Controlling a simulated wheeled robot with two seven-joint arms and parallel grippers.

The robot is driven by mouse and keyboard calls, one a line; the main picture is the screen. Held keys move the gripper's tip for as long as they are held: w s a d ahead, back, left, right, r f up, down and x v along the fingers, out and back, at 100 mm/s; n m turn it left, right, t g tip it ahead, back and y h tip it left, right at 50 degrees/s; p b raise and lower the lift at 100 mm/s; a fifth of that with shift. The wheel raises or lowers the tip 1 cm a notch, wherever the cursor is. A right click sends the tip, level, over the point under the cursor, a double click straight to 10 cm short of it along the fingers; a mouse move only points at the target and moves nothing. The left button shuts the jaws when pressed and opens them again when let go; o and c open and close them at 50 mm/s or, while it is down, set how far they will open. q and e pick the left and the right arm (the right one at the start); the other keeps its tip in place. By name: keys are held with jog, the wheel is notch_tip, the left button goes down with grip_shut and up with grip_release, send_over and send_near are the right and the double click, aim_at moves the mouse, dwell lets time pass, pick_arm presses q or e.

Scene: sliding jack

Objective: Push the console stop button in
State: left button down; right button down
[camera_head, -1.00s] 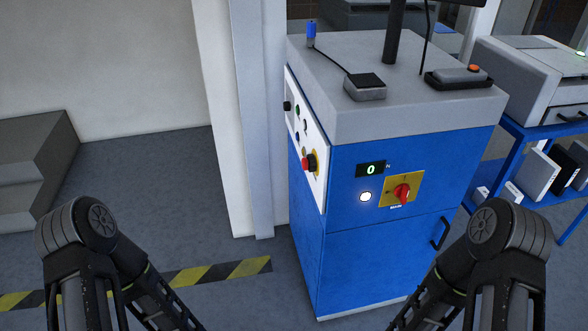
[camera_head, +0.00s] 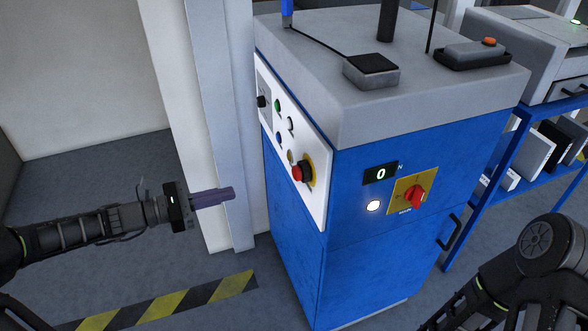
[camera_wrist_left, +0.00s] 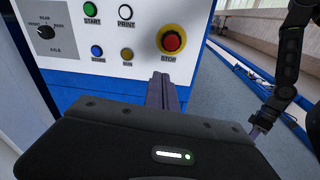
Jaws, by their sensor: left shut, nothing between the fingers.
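The blue console (camera_head: 300,240) has a white control panel (camera_head: 318,200) on its left side. The red stop button (camera_head: 297,174) stands out from a yellow plate on that panel. In the left wrist view the stop button (camera_wrist_left: 171,42) sits above the word STOP. My left gripper (camera_head: 230,194) is shut and empty, to the left of the panel and apart from the button. In the left wrist view its fingers (camera_wrist_left: 161,80) show just below the button. My right arm shows at the lower right of the head view, but its gripper is out of sight.
Other panel controls sit near the stop button, including a green START button (camera_wrist_left: 91,9) and a black selector knob (camera_wrist_left: 46,32). A red rotary switch (camera_head: 415,196) is on the console front. A pale post (camera_head: 228,130) stands left of the console.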

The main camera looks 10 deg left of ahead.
aim_at(294, 175)
pick_arm(q)
jog(key=shift+s+d+r+n+h, duration=0.2)
jog(key=shift+s+r+h, duration=0.15)
jog(key=shift+r, duration=0.2)
jog(key=shift+s+d+r+n+h, duration=0.1)
jog(key=shift+s+d+r+h, duration=0.1)
jog(key=shift+s+r+h, duration=0.25)
jog(key=shift+w+r, duration=0.1)
jog(key=shift+w, duration=0.05)
jog(key=x, duration=0.7)
jog(key=p+x, duration=0.1)
jog(key=x, duration=0.6)
jog(key=shift+d+f, duration=0.1)
jog(key=shift+f, duration=0.15)
